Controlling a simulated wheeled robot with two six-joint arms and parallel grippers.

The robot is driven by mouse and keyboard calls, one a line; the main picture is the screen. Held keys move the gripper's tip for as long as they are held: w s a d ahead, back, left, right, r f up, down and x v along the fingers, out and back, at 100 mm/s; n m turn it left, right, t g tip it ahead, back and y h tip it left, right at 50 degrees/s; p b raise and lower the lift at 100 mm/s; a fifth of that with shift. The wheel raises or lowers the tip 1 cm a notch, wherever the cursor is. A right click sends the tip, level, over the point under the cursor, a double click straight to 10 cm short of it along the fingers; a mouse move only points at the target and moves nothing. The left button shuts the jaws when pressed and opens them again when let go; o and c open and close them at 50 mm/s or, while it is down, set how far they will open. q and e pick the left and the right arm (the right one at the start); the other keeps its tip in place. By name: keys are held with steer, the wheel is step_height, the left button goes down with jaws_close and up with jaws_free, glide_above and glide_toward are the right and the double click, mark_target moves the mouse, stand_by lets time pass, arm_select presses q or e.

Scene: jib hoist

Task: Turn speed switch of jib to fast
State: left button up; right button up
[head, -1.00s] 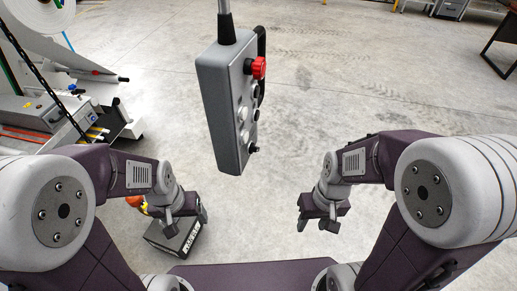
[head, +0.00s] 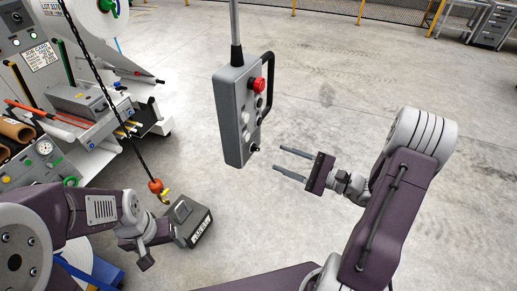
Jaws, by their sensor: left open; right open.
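A grey pendant control box (head: 232,116) hangs upright from a pole in the middle of the head view. Its button face looks toward the right. A red button (head: 257,85) is near its top, with several pale and dark buttons below. A small black knob (head: 254,148) sticks out at the bottom of that face; it may be the speed switch, but its setting cannot be read. My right gripper (head: 280,159) is open and empty, its fingers pointing left toward the knob, a little apart from it. My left gripper (head: 146,257) is low at the left, away from the pendant.
A dark box-shaped load (head: 187,222) lies on the floor by my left gripper. An orange hook block (head: 156,186) hangs on a black chain beside it. A machine with rolls and panels (head: 85,100) stands at the left.

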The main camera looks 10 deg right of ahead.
mark_target(258, 149)
steer(key=a, duration=0.1)
steer(key=w+a, duration=0.1)
steer(key=a+p, duration=0.1)
steer(key=shift+w+r, duration=0.25)
steer(key=shift+r, duration=0.05)
steer(key=p+x, duration=0.1)
steer(key=x, duration=0.3)
steer(key=shift+w+d+f, duration=0.1)
steer(key=shift+w+f, duration=0.1)
steer(key=shift+w, duration=0.3)
steer(key=shift+s, duration=0.2)
steer(key=shift+c, duration=0.7)
jaws_close()
